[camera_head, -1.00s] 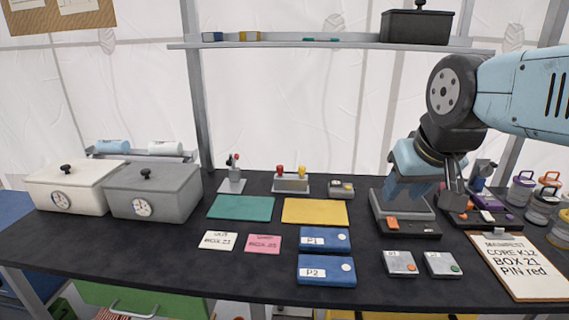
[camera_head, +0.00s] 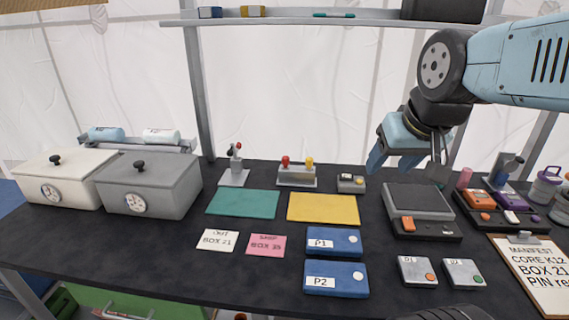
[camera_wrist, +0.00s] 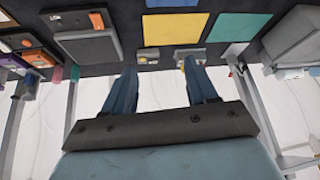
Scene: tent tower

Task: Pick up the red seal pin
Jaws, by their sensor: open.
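The red seal pin (camera_head: 285,161) shows as a red knob on the left of a small grey holder (camera_head: 296,181) behind the yellow mat. A yellow-topped pin (camera_head: 309,162) stands to its right in the same holder. My gripper (camera_head: 394,160) is open and empty, above and behind the grey pad, to the right of the holder and apart from it. In the wrist view, my open fingers (camera_wrist: 161,88) reach toward the table's back edge, and the holder (camera_wrist: 188,53) shows partly beyond the right finger. The red knob is not clear there.
A lever stand (camera_head: 235,172) is left of the holder and a small grey device (camera_head: 350,184) right of it. The grey pad (camera_head: 418,202) lies below my gripper. A shelf (camera_head: 330,20) runs above. The teal mat (camera_head: 243,204) and yellow mat (camera_head: 323,209) are bare.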

